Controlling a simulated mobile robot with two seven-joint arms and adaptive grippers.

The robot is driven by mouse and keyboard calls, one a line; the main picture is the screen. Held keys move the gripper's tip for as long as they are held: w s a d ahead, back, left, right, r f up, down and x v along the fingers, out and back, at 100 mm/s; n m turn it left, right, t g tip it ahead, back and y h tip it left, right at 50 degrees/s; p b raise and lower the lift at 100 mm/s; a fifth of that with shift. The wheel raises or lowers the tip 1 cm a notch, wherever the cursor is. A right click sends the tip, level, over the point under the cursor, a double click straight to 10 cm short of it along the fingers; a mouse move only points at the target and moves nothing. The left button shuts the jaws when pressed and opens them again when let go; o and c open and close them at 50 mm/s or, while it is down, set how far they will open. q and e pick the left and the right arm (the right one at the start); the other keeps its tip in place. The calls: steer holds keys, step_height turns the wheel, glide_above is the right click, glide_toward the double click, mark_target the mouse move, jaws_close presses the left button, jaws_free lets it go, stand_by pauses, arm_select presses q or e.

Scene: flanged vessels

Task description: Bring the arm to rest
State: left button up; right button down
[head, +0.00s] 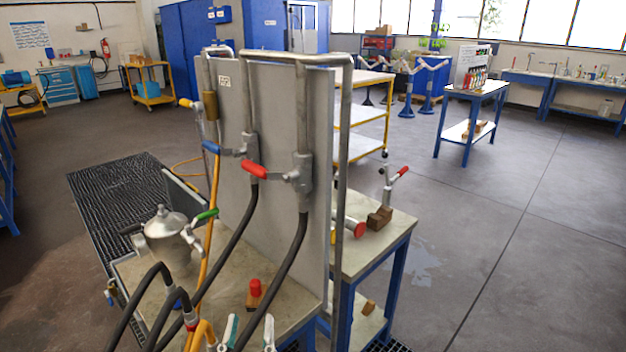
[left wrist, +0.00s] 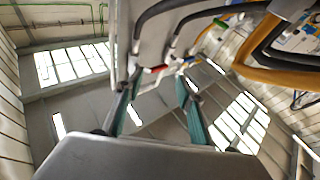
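My left gripper (head: 248,333) shows at the bottom edge of the head view, its two teal fingers pointing up and apart. In the left wrist view the same gripper (left wrist: 156,100) is open, with nothing held between its fingers. It is in front of the bench (head: 290,303) that carries the grey panel (head: 235,140). A small red-topped block (head: 256,292) stands on the bench just beyond the fingertips. The rest of the left arm is out of the head view. My right gripper is not in view.
A metal vessel (head: 168,236) with a green-handled valve stands left of the panel. Black hoses (head: 287,262) and an orange hose (head: 211,235) hang close to the left gripper. A blue-legged table (head: 372,250) stands right. Open floor (head: 500,250) lies further right.

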arm_select(q)
steer(key=s+f+m+g+h, duration=0.2)
steer(key=f+m+g+h, duration=0.1)
steer(key=f, duration=0.5)
steer(key=s+f+m+g+h, duration=0.2)
steer(key=f+m+g, duration=0.1)
steer(key=f, duration=0.6)
steer(key=s+a+f+g+y, duration=0.1)
steer(key=s+a+f+g, duration=0.1)
steer(key=a+f, duration=0.3)
steer(key=s+a+f+n+g+y, duration=0.1)
steer(key=s+a+f+g+y, duration=0.1)
steer(key=s+a+f, duration=0.3)
step_height(320, 180, down, 4)
steer(key=shift+s+a+f+g, duration=0.25)
steer(key=shift+a+g, duration=0.3)
steer(key=shift+g, duration=0.15)
steer(key=c, duration=0.3)
